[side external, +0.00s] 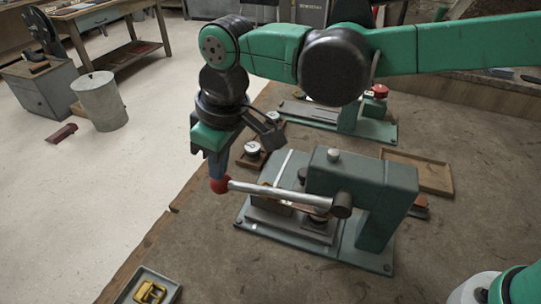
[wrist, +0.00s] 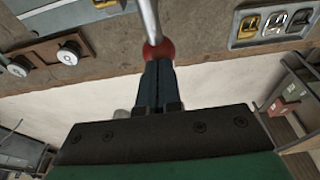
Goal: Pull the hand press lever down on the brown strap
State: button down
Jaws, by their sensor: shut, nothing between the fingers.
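The green hand press (side external: 365,185) stands on the workbench. Its silver lever (side external: 280,193) reaches out to the left from the pivot and lies close to level, ending in a red ball knob (side external: 219,185). My gripper (side external: 217,172) points down with its fingers shut and empty, tips at the top of the knob. In the wrist view the shut fingers (wrist: 157,72) meet the edge of the red knob (wrist: 158,50); firm contact cannot be told. A small brown piece, possibly the strap (side external: 283,205), shows under the lever on the press bed, partly hidden.
Another green tool with a red knob (side external: 379,91) stands behind the press. A wooden tray (side external: 430,175) lies at its right. A tray with yellow buckles (side external: 174,287) is at the front left. The bench edge runs below my gripper, with open floor to the left.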

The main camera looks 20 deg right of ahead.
notch_tip(320, 180, up, 11)
dwell(1.1)
jog(key=shift+d, duration=0.1)
jog(key=d+f+m+t, duration=0.15)
jog(key=d+m, duration=0.25)
jog(key=d, duration=1)
jog(key=s+d+f+m+t, duration=0.2)
jog(key=s+d+f, duration=0.1)
jog(key=d, duration=0.3)
jog(key=s+d+f+m+t+h, duration=0.1)
jog(key=s+d+f+m+t, duration=0.1)
jog(key=d+f, duration=0.3)
jog(key=shift+s+d+m+h, duration=0.3)
jog(key=shift+s+d+m, duration=0.2)
jog(key=shift+s+d, duration=0.45)
